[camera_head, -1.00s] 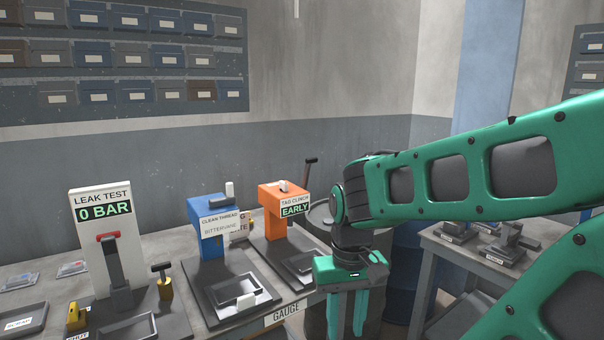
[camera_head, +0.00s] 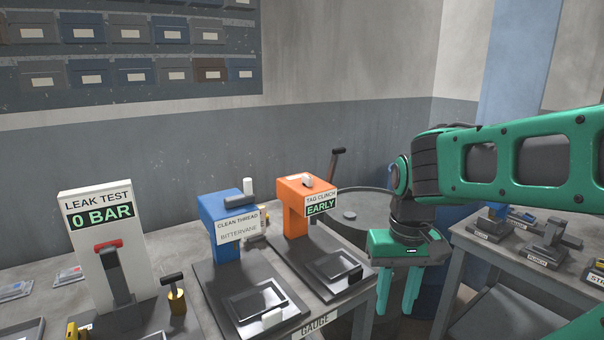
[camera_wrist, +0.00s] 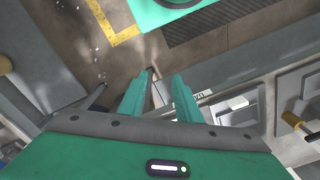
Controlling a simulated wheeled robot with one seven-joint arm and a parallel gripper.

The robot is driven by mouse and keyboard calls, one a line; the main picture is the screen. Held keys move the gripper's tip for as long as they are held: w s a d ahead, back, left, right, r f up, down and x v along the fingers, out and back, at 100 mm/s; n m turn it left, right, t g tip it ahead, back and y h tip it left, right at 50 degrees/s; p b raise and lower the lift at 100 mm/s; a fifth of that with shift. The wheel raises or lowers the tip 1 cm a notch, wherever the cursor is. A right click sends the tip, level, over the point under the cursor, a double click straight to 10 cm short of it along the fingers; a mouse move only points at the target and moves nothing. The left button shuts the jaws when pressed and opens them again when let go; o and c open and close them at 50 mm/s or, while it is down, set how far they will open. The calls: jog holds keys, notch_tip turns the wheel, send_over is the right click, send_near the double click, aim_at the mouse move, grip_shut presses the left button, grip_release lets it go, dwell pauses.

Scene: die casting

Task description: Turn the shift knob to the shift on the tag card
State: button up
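The orange tag clinch machine (camera_head: 296,208) stands on the bench, with a green display (camera_head: 320,207) reading EARLY. A small white knob (camera_head: 307,181) sits on its top, and a dark lever (camera_head: 336,160) rises behind its right side. I cannot tell which of these is the shift knob's exact grip, and no separate tag card is readable. My gripper (camera_head: 396,291) hangs to the right of the machine, fingers down and apart, with nothing between them. In the wrist view my gripper (camera_wrist: 158,92) also shows two parted fingers over the bench edge and floor.
A blue clean thread machine (camera_head: 220,212) with a BITTERVANE card stands left of the orange one. The white leak test panel (camera_head: 105,245) reads 0 BAR. A drum (camera_head: 365,212) stands behind my gripper. A second table (camera_head: 500,258) with fixtures is at right.

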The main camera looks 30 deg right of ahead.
jog(key=w+d+r+n, duration=0.1)
jog(key=w+d+r, duration=0.3)
jog(key=w+r, duration=0.55)
notch_tip(320, 180, up, 12)
jog(key=n, duration=0.6)
send_over(306, 175)
jog(key=f, duration=1.1)
jog(key=shift+w+d, duration=0.1)
jog(key=shift+w, duration=0.1)
